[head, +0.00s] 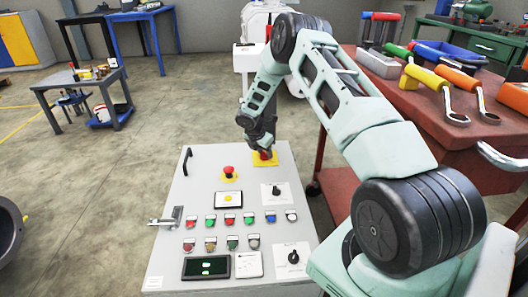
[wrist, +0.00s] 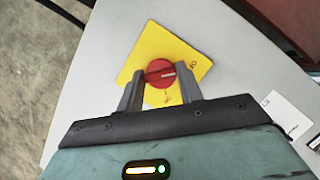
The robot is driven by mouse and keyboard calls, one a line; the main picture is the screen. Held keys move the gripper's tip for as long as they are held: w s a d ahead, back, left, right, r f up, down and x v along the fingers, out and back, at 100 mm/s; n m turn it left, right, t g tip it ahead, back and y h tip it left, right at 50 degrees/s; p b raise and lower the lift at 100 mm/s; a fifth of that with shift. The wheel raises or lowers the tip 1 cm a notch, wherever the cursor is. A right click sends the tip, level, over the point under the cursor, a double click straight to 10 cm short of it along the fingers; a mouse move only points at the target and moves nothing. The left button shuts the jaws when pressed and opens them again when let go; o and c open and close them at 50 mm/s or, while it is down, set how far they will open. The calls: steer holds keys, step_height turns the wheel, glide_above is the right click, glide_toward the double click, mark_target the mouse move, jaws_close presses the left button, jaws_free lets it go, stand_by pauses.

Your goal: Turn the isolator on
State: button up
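The isolator is a red rotary knob (wrist: 160,75) on a yellow square plate (wrist: 146,48), at the far right corner of the grey panel. In the head view the yellow plate (head: 273,161) shows partly under my gripper (head: 263,147). In the wrist view my gripper (wrist: 161,82) is open, with one finger on each side of the knob. Narrow gaps seem to remain between fingers and knob; contact is unclear. The knob's grip bar lies roughly crosswise between the fingertips, with a pale mark towards the right.
The grey panel (head: 205,172) also carries a red emergency button (head: 229,170), several coloured push buttons, two black rotary switches (head: 293,257) and a small screen (head: 206,267). A red tool cart (head: 420,110) stands close on the right. Open floor lies left.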

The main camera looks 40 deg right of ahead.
stand_by(0.3)
steer(key=m+g+p, duration=0.1)
steer(key=m+p, duration=0.1)
steer(key=m, duration=0.1)
steer(key=shift+w+r, duration=0.1)
steer(key=shift+w, duration=0.05)
steer(key=m+g, duration=0.1)
steer(key=m, duration=0.3)
steer(key=shift+w+m+g+y, duration=0.15)
steer(key=shift+m+g+y, duration=0.15)
steer(key=shift+g, duration=0.1)
steer(key=m, duration=0.2)
steer(key=m+g+y+b, duration=0.1)
steer(key=m, duration=0.2)
steer(key=shift+w+d+f, duration=0.1)
steer(key=shift+d+f, duration=0.05)
steer(key=shift+f, duration=0.05)
steer(key=m+y+b, duration=0.1)
steer(key=m, duration=0.1)
steer(key=m+g+y+b, duration=0.1)
steer(key=m, duration=0.2)
steer(key=shift+d+r, duration=0.1)
steer(key=shift+m, duration=0.3)
steer(key=o, duration=1)
steer(key=shift+r, duration=0.1)
